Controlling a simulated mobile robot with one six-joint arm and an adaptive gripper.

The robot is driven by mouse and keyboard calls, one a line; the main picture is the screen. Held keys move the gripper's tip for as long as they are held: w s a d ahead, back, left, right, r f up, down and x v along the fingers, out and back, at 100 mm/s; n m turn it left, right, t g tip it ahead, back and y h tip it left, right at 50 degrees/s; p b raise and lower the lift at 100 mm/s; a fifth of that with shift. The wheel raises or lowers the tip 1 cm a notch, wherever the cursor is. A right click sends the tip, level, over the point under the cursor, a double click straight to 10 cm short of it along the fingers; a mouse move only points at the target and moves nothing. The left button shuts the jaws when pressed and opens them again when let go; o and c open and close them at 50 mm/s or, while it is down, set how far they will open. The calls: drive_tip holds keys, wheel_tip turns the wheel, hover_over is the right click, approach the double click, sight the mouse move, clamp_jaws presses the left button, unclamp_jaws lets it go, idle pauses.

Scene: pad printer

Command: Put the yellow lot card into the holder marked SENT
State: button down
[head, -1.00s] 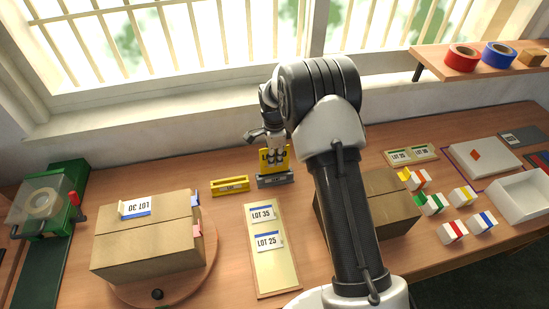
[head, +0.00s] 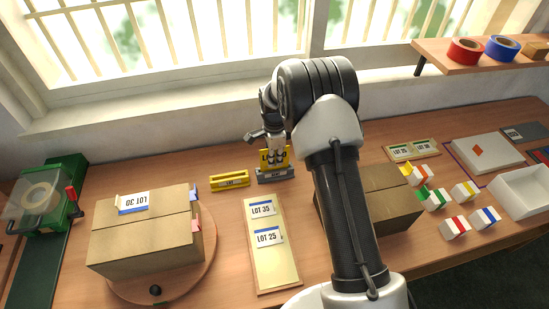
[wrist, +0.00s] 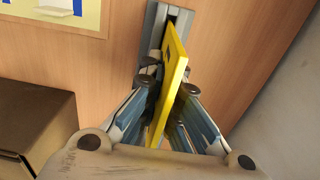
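My gripper (head: 275,155) is shut on the yellow lot card (head: 264,157), which stands upright between the fingers; the card also shows edge-on in the wrist view (wrist: 174,65). The card's lower edge is at the slot of a grey holder (head: 275,175), seen in the wrist view (wrist: 154,36) too. It appears to be in the slot, but how deep is hidden. The fingers cover part of the card's print. A yellow holder (head: 229,180) stands just left of the grey one. The small labels on both holders are too small to read.
A cardboard box (head: 145,235) on a round turntable stands left. A pale board (head: 272,275) with LOT 35 and LOT 25 cards lies in front of the holders. Another box (head: 385,190) is close to the right, partly behind my arm. The window wall rises behind.

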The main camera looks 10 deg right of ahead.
drive_tip(key=shift+f, duration=0.1)
drive_tip(key=c, duration=1.7)
unclamp_jaws()
drive_tip(key=shift+r+p, duration=1.95)
drive_tip(key=shift+r, duration=1.05)
